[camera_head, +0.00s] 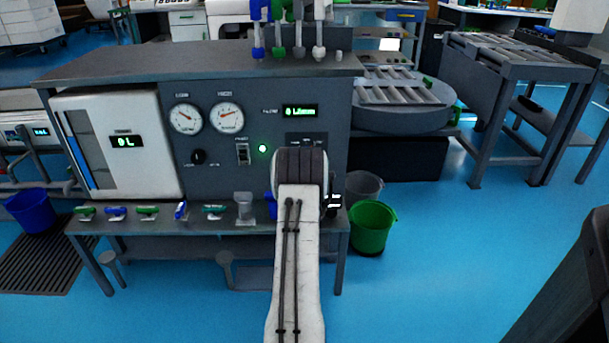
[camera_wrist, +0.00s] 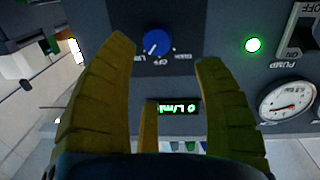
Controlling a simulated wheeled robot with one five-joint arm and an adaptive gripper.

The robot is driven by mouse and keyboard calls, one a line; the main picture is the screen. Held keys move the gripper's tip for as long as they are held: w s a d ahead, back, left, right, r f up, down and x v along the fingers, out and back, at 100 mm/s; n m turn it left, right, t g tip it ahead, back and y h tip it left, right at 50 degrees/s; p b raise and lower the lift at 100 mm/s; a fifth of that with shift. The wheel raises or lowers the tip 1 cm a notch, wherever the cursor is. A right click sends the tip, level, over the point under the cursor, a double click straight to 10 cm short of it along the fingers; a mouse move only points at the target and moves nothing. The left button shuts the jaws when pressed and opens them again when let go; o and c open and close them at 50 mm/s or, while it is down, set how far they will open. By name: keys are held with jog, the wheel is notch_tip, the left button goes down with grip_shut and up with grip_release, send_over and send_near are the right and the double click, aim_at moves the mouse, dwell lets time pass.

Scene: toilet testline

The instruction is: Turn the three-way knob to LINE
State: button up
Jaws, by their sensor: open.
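The blue knob (camera_wrist: 157,43) shows on the dark panel in the wrist view, which sees the panel upside down. A small white mark is on the knob's lower-left part. Small labels sit under it, with OFF in the middle and one on each side; the side labels are hard to read. My gripper (camera_wrist: 166,52) is open, with yellowish fingers spread left and right of the knob and a further finger below. I see no finger touching it. In the head view my arm covers the knob and the fingers.
The grey test bench (camera_head: 195,69) carries two gauges (camera_head: 227,117), a pump switch (camera_head: 243,154), a lit green lamp (camera_head: 262,148), a black knob (camera_head: 198,157) and a green display (camera_head: 300,111). Small coloured parts line its front shelf.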

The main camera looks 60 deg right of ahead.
jog(key=shift+v, duration=2.05)
jog(key=shift+r, duration=0.1)
